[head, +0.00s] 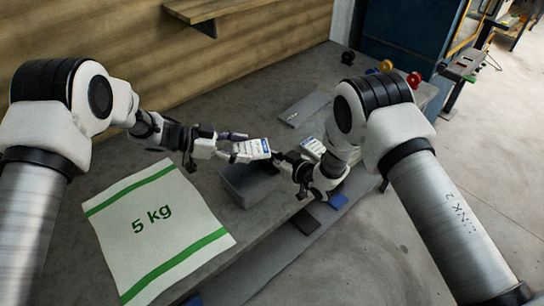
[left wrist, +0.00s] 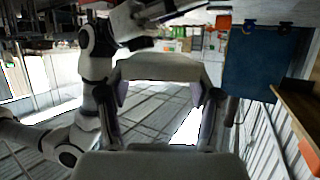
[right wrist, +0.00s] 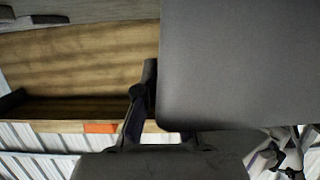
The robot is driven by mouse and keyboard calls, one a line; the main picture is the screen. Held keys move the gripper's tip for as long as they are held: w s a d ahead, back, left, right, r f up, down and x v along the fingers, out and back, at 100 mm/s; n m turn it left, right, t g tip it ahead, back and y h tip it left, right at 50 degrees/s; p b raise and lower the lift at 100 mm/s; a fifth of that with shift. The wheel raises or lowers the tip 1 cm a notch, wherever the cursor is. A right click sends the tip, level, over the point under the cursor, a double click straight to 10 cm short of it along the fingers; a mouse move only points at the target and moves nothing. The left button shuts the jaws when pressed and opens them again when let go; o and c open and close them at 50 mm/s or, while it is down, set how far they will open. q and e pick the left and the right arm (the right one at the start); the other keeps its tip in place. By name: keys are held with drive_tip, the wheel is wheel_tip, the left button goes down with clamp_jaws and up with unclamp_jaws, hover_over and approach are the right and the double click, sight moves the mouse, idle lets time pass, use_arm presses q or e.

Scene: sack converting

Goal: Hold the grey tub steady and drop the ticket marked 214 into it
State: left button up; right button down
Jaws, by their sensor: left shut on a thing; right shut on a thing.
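The grey tub (head: 240,186) stands on the grey bench in the middle of the head view. My right gripper (head: 283,163) is shut on the tub's right side; in the right wrist view the tub's grey wall (right wrist: 240,65) fills the upper right. My left gripper (head: 234,146) is shut on a white ticket with a blue band (head: 253,148), holding it above the tub. The ticket shows pale between the fingers in the left wrist view (left wrist: 160,68). Its number is too small to read. Another white ticket or card (head: 313,147) lies beyond my right gripper, partly hidden by the arm.
A white sack marked 5 kg with green bands (head: 155,228) lies flat at the front left. A grey flat piece (head: 304,109) lies farther back. Black, yellow and red round items (head: 413,79) sit at the far bench end. A wooden wall (head: 110,60) borders the bench.

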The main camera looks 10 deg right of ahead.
use_arm(q)
drive_tip(key=shift+f, duration=1.45)
drive_tip(key=o, duration=1.2)
drive_tip(key=shift+o, duration=0.2)
drive_tip(key=v, duration=1.2)
drive_tip(key=shift+r, duration=0.1)
